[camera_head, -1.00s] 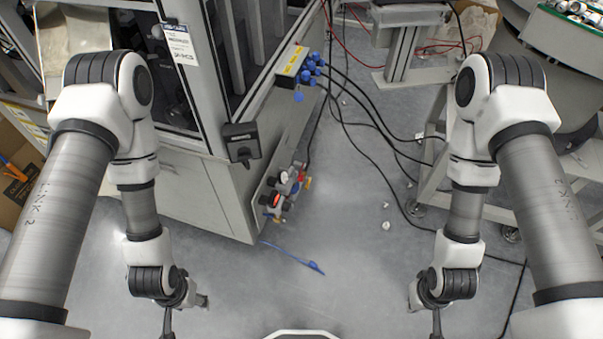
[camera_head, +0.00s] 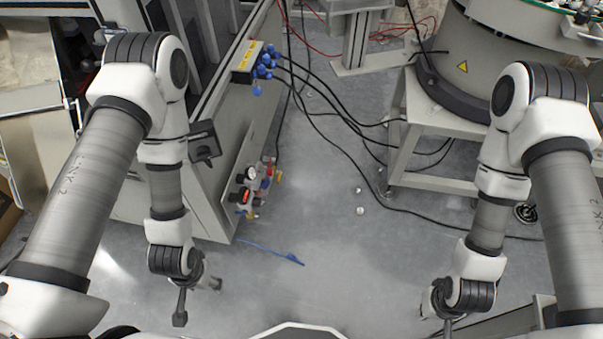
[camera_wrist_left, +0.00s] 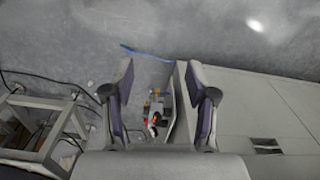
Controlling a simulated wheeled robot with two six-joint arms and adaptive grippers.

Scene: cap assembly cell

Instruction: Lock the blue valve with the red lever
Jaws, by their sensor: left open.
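A small valve assembly with a gauge and blue, red and yellow parts (camera_head: 250,190) is mounted low on the side of the grey cabinet. The blue valve and the red lever are too small to tell apart clearly. In the left wrist view the assembly (camera_wrist_left: 154,118) shows between the fingers, well beyond them. My left gripper (camera_head: 198,296) is open and empty, in front of the cabinet and apart from the valve; it also shows in the left wrist view (camera_wrist_left: 160,68). My right gripper (camera_head: 436,316) hangs at the lower right, far from the valve; its fingers are mostly hidden.
The grey cabinet (camera_head: 205,215) stands at the left. A blue strip (camera_head: 270,251) lies on the floor. A white frame stand (camera_head: 440,170) is at right. The middle floor is mostly clear.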

